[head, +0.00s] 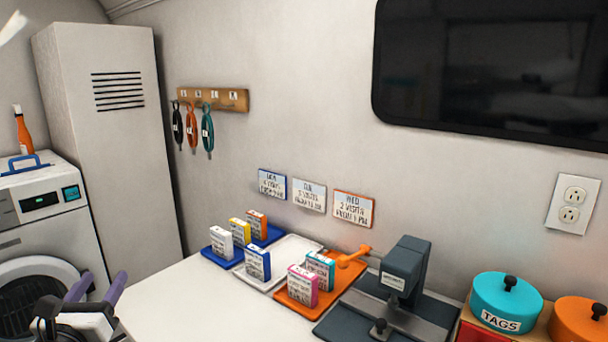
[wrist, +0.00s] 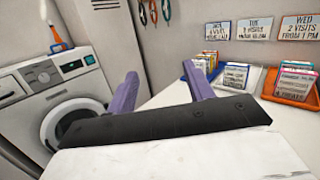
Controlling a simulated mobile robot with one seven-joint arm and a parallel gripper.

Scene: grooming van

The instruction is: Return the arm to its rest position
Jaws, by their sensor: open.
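My gripper (head: 98,288) is at the lower left of the head view, in front of the washing machine and beside the left end of the white table. Its two purple fingers are apart with nothing between them. In the wrist view, my gripper (wrist: 160,90) shows the same spread fingers, with the washer behind the left one and the table behind the right one. The rest of my arm is mostly out of the head view.
The white table (head: 165,300) holds blue, white and orange trays (head: 297,298) with several small boxes, a dark press (head: 400,285) and a turquoise TAGS tin (head: 506,302). A washing machine (head: 35,215) and tall cabinet (head: 110,150) stand left. Leashes hang from a wall rack (head: 215,98).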

